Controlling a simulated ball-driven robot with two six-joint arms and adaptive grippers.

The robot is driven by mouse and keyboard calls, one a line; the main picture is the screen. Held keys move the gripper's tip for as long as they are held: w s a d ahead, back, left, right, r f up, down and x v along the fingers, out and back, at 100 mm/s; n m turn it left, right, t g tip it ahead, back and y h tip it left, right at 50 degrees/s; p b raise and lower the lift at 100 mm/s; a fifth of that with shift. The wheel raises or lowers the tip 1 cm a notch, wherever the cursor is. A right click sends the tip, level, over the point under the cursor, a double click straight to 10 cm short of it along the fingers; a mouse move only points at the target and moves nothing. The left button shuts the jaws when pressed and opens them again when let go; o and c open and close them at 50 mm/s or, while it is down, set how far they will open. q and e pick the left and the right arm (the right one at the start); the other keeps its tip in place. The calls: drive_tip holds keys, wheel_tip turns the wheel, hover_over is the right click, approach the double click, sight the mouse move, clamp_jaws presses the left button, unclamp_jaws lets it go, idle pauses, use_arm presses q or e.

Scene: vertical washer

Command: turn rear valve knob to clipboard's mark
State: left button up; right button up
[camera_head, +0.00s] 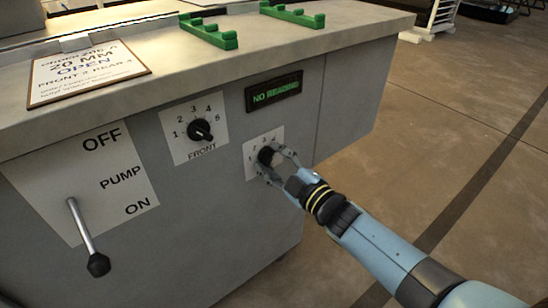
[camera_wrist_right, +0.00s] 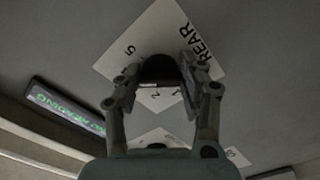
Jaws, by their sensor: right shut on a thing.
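The black rear valve knob (camera_head: 266,156) sits on a white numbered plate (camera_head: 277,137) on the washer's front panel. My right gripper (camera_head: 272,163) is shut on this knob. In the right wrist view the dark knob (camera_wrist_right: 160,70) is between the two fingers, over the plate marked REAR (camera_wrist_right: 150,35); its pointer is hidden. The clipboard (camera_head: 88,74) lies on the top at the left and reads 20 MM, OPEN, "FRONT 2 REAR 4". The front knob (camera_head: 201,130) is on its own plate to the left. My left gripper is not in view.
A display (camera_head: 273,92) reading "NO READING" is above the rear plate. A pump lever (camera_head: 82,238) hangs down at the left, toward ON. Green brackets (camera_head: 208,31) stand on the top. The floor (camera_head: 450,130) at the right is clear.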

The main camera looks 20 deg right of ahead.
idle(0.4)
drive_tip(key=o, duration=1.2)
drive_tip(key=shift+c, duration=0.2)
drive_tip(key=v, duration=1.2)
